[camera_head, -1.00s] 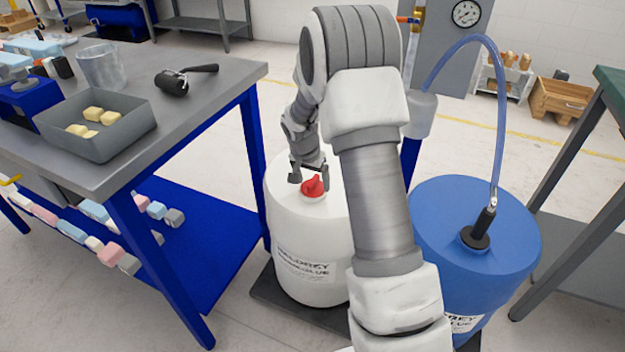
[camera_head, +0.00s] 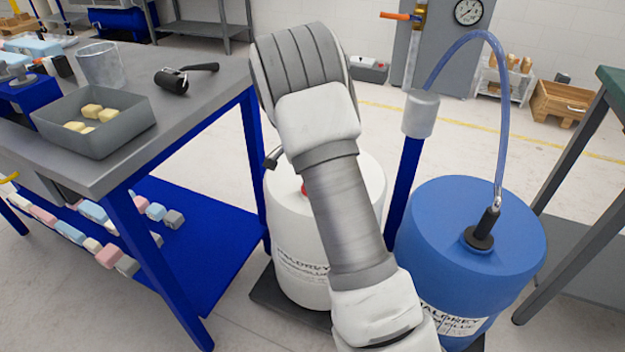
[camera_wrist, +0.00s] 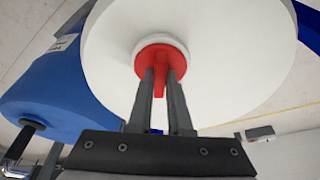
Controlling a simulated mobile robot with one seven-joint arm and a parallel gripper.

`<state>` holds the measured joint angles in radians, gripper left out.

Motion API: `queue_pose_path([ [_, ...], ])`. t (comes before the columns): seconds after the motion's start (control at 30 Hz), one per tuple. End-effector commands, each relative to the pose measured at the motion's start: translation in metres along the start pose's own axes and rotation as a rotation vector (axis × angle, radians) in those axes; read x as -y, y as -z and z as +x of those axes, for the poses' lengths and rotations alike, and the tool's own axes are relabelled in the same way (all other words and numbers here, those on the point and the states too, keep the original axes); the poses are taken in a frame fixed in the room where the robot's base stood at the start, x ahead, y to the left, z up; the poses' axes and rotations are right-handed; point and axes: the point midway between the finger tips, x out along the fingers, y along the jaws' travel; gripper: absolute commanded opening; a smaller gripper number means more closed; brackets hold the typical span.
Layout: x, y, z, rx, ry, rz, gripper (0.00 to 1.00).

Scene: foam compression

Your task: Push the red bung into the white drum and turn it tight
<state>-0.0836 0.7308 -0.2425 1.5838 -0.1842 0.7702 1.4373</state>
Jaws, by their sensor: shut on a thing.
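The white drum (camera_head: 285,215) stands on a dark base, partly hidden behind my arm in the head view. Its white top (camera_wrist: 230,60) fills much of the wrist view. The red bung (camera_wrist: 148,56) sits at the drum's opening, inside a white collar, and its upright grip lies between my fingers. Only a sliver of the bung (camera_head: 304,189) shows beside my arm in the head view. My gripper (camera_wrist: 161,82) is shut on the bung's grip. How deep the bung sits cannot be told.
A blue drum (camera_head: 440,235) with a black fitting and a clear hose stands just right of the white drum. A grey workbench (camera_head: 185,115) with a tray (camera_head: 125,140) of yellow foam pieces is at left. A grey post cap (camera_head: 420,115) rises behind the drums.

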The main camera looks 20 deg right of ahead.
Motion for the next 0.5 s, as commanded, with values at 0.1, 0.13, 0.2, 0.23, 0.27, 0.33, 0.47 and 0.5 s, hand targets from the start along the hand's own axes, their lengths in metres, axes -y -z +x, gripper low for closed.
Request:
queue_pose_path([
  [0.1,0.0002,-0.0002,0.0018,0.0,-0.01,0.032,0.0],
  [0.13,0.0003,-0.0004,0.0018,0.0,-0.016,0.049,0.0],
  [0.2,-0.0005,-0.0003,0.0025,-0.001,-0.028,0.081,0.0],
  [0.23,-0.0006,-0.0003,0.0028,-0.001,-0.028,0.084,0.0],
  [0.27,-0.0008,-0.0002,0.003,0.0,-0.028,0.083,0.0],
  [0.33,-0.001,-0.0001,0.0031,0.0,-0.028,0.082,0.0],
  [0.47,-0.0014,0.0,0.0034,0.0,-0.029,0.081,0.39],
  [0.5,-0.0017,-0.0001,0.0035,0.0,-0.03,0.081,0.46],
])
